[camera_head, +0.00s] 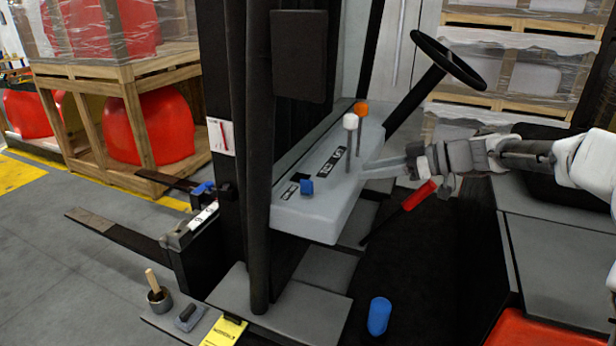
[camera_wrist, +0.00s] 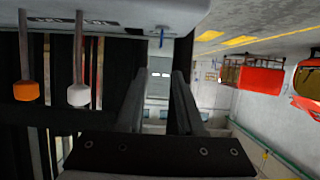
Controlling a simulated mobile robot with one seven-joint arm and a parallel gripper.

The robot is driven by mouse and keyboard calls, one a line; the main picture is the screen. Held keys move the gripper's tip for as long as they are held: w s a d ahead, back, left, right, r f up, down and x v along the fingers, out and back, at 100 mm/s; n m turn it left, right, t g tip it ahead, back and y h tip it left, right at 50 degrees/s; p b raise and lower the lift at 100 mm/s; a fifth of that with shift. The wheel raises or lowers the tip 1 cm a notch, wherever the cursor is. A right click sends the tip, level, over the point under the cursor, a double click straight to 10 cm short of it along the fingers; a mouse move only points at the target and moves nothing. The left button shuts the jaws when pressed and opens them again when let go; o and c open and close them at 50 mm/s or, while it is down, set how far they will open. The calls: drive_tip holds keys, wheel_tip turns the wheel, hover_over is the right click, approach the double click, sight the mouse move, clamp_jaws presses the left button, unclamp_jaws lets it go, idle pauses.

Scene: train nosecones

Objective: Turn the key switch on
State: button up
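A small blue key switch (camera_head: 307,186) sits on the sloped grey dashboard (camera_head: 310,218) of a forklift, at its left part below the levers. In the wrist view a small blue piece, apparently the same key (camera_wrist: 162,34), shows at the grey panel's edge, beyond and above the gap between my fingers. My gripper (camera_head: 368,170) is at the right side of the dashboard, to the right of the key and apart from it. In the wrist view its two dark fingers (camera_wrist: 160,75) are spread with nothing between them. The key's exact angle is too small to tell.
The steering wheel (camera_head: 447,62) is above my arm. A red-handled lever (camera_head: 419,195) is below my gripper. A dark mast (camera_head: 258,150) stands left of the dashboard.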

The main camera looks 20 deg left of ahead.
sight(306, 182)
drive_tip(key=x, duration=1.7)
drive_tip(key=shift+s+f, duration=0.15)
clamp_jaws()
